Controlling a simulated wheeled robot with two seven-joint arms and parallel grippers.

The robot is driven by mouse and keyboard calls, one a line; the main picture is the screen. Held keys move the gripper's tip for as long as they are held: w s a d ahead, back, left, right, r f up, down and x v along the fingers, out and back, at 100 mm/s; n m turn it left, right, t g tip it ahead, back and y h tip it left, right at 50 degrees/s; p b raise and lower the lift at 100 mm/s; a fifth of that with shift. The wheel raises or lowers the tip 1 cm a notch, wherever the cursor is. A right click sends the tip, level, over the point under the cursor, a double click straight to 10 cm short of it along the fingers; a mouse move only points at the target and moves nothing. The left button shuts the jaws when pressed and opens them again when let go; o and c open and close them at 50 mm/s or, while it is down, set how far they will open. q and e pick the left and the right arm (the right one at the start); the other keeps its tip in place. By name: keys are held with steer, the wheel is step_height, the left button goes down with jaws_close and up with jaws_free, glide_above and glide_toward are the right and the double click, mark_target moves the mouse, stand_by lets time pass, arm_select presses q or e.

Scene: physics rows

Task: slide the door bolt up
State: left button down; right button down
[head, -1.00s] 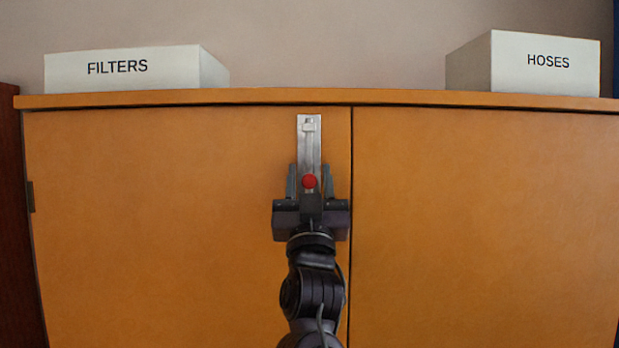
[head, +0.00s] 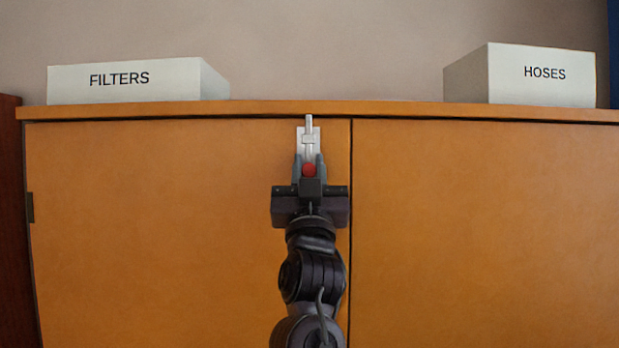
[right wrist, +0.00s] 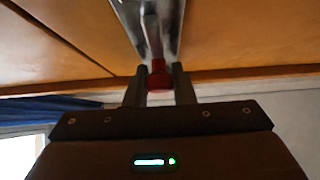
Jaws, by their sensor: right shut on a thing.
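The door bolt (head: 308,143) is a silver plate with a sliding rod, mounted upright on the left cabinet door near its right edge. The rod's tip (head: 308,120) sticks out above the plate and reaches the front edge of the cabinet top. The bolt's red knob (head: 309,170) is between the fingers of my right gripper (head: 309,168), which is shut on it. In the right wrist view, the red knob (right wrist: 158,76) shows between the two fingers, with the metal plate (right wrist: 150,28) beyond. My left gripper is not in view.
The left door (head: 150,220) and right door (head: 480,220) are closed, with a narrow gap between them. A FILTERS box (head: 130,82) and a HOSES box (head: 540,75) stand on the cabinet top (head: 390,108). The space before the doors is clear.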

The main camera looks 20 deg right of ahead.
mark_target(309, 175)
steer(key=c, duration=1.5)
jaws_free()
steer(key=shift+s+r, duration=0.15)
steer(key=shift+r, duration=0.15)
steer(key=shift+c, duration=0.2)
steer(key=shift+o, duration=1.3)
steer(key=shift+w+f, duration=0.15)
steer(key=shift+w, duration=0.05)
steer(key=b+v, duration=0.5)
steer(key=v, duration=0.2)
steer(key=shift+w, duration=0.1)
steer(key=shift+s+f, duration=0.25)
steer(key=shift+s, duration=0.2)
